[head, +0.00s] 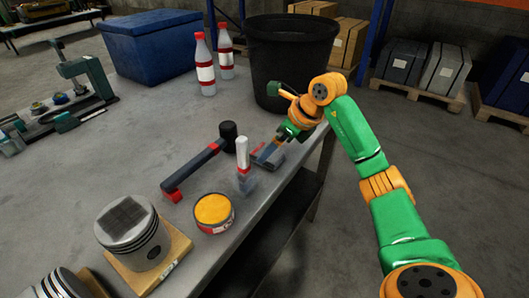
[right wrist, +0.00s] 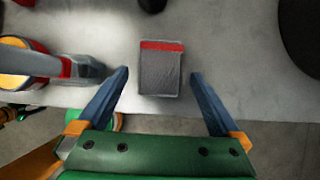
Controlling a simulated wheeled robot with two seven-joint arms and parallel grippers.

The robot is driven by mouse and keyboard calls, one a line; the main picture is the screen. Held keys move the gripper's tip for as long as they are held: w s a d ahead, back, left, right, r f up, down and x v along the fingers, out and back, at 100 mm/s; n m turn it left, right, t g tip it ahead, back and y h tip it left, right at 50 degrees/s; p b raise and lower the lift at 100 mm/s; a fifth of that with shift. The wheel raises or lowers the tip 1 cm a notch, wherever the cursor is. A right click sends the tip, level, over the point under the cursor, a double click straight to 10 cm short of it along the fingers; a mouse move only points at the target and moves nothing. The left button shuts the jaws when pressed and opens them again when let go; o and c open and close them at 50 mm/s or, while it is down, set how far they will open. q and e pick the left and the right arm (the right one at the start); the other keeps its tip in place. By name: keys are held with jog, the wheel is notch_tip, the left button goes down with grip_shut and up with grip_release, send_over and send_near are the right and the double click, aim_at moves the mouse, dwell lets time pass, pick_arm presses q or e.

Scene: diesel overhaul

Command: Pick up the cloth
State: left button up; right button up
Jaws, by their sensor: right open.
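The cloth (right wrist: 160,78) is a small grey folded rectangle with a red band along one edge, lying flat on the table near its edge in the right wrist view. In the head view the cloth (head: 269,160) is partly covered by my right gripper (head: 273,148). In the right wrist view my right gripper (right wrist: 160,75) is open, with one blue finger on each side of the cloth and a gap on both sides. Nothing is held. Whether the fingertips touch the table cannot be told. My left gripper is not in view.
A clear bottle with a white top (head: 243,160), a black-headed hammer (head: 228,133) and an orange-filled tin (head: 213,210) stand or lie left of the cloth. A black bin (head: 290,50) is behind it. A piston (head: 133,235) and a blue crate (head: 160,50) are farther left.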

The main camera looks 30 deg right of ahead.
jog(key=x, duration=0.3)
jog(key=shift+w+r, duration=0.1)
jog(key=shift+w, duration=0.05)
jog(key=c, duration=1.3)
jog(key=shift+r, duration=0.15)
jog(key=shift+r, duration=0.3)
jog(key=r, duration=0.1)
jog(key=r+b, duration=0.1)
jog(key=r, duration=0.1)
jog(key=shift+s, duration=0.3)
jog(key=s+r+b, duration=0.1)
jog(key=s+r, duration=0.8)
jog(key=s, duration=0.4)
jog(key=shift+s+a, duration=0.25)
jog(key=shift+a, duration=0.1)
